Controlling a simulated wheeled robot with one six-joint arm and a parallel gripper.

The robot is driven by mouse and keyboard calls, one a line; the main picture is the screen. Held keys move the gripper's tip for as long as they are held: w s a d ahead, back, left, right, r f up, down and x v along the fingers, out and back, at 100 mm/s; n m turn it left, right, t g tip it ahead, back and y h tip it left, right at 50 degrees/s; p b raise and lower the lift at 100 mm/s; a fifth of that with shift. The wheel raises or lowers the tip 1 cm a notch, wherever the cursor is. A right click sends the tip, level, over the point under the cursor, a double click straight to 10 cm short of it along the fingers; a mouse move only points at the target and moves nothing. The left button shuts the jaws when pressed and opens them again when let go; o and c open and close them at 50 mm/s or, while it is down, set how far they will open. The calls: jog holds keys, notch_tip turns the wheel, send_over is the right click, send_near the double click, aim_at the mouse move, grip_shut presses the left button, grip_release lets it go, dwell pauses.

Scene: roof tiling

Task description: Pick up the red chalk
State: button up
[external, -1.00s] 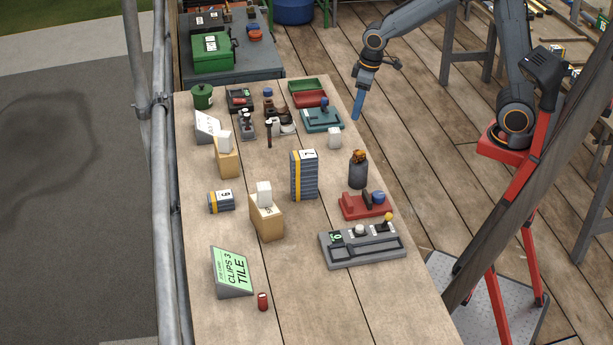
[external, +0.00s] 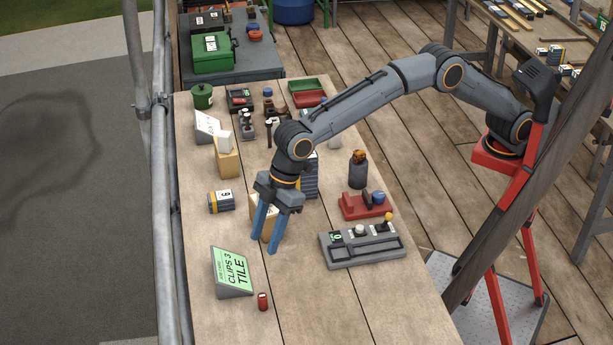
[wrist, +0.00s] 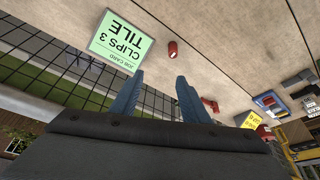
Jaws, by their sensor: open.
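A small red cylinder, which looks like the red chalk (external: 263,301), stands on the workbench near its front end, just right of the green job card (external: 232,272). It also shows in the wrist view (wrist: 173,49), beside the card. My gripper (external: 265,248) is open and empty, its two blue fingers pointing down above the bench, farther back than the chalk and apart from it. In the wrist view the fingers (wrist: 160,78) frame empty space below the chalk. A second small red thing (wrist: 210,104) shows near the right finger; I cannot tell what it is.
A grey tray with knobs (external: 362,248) and a red block holder (external: 366,207) stand to the right of my gripper. A wooden block (external: 254,224) is partly hidden behind the fingers. A striped pack (external: 221,202) lies to the left. Bench around the chalk's right side is clear.

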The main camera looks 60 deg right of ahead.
jog(key=s+a, duration=0.3)
send_over(263, 295)
jog(key=s+d, duration=0.1)
jog(key=d, duration=0.1)
notch_tip(263, 295, down, 10)
jog(key=shift+n, duration=0.3)
jog(key=shift+w+p+x, duration=0.2)
jog(key=shift+p+x, duration=1.1)
jog(key=shift+x, duration=2.55)
jog(key=shift+d, duration=0.25)
